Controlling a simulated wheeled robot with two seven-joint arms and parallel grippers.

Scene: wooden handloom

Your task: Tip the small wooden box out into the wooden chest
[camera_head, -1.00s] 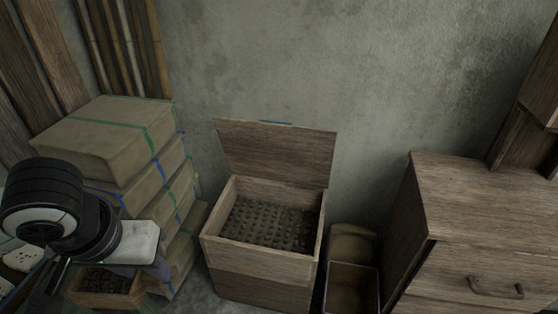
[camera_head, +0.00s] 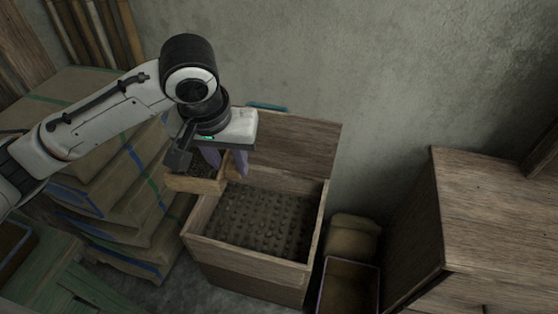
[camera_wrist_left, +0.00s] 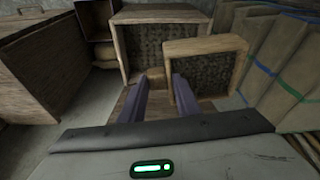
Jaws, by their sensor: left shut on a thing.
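The small wooden box (camera_head: 197,185) hangs from my left gripper (camera_head: 226,166), above the left rim of the wooden chest in the head view. My left gripper is shut on the box's wall. In the left wrist view the box (camera_wrist_left: 205,45) shows dark, grainy contents, beside the right finger. The wooden chest (camera_head: 245,275) stands open with its lid raised at the back. Dark, bumpy contents cover its inside. The chest (camera_wrist_left: 165,15) also shows beyond the box in the left wrist view. The gripper body and wrist hide part of the box in the head view. My right gripper is not in view.
Stacked tan sacks (camera_head: 120,215) with blue and green bands stand left of the chest. A small open bin (camera_head: 347,290) is right of it, then a wooden cabinet (camera_head: 490,210). A plaster wall (camera_head: 370,70) is behind. The space above the chest's right half is clear.

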